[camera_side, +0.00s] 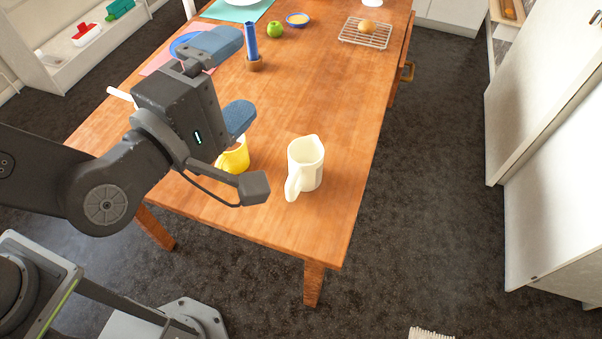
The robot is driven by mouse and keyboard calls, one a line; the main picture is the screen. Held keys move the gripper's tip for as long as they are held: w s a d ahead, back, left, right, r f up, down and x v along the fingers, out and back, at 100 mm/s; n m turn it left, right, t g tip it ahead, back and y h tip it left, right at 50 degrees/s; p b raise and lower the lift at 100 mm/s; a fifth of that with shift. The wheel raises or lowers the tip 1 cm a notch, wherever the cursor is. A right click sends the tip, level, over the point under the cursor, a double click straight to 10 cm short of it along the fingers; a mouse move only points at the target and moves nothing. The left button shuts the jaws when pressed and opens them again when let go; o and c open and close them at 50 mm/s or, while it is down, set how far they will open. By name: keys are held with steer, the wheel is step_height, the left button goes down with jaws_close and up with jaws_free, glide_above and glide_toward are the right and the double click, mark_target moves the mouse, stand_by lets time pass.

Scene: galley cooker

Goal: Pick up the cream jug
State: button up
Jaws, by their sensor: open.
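The cream jug (307,165) stands upright near the front right corner of the wooden table, its handle toward the camera. My gripper (238,78) is open and empty. It hangs to the left of the jug, apart from it, with its two blue-padded fingers spread. The jug is in full view, and nothing is between the jaws that I can see.
A yellow cup (234,158) stands left of the jug, partly hidden by my gripper. A blue candle (251,42) in a brown holder, a green apple (275,29) and a wire rack (366,36) are farther back. The table (330,105) is clear behind the jug.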

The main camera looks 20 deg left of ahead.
glide_toward(286, 195)
steer(key=shift+x, duration=0.9)
steer(key=shift+w, duration=0.3)
steer(key=x, duration=0.7)
steer(key=c, duration=0.7)
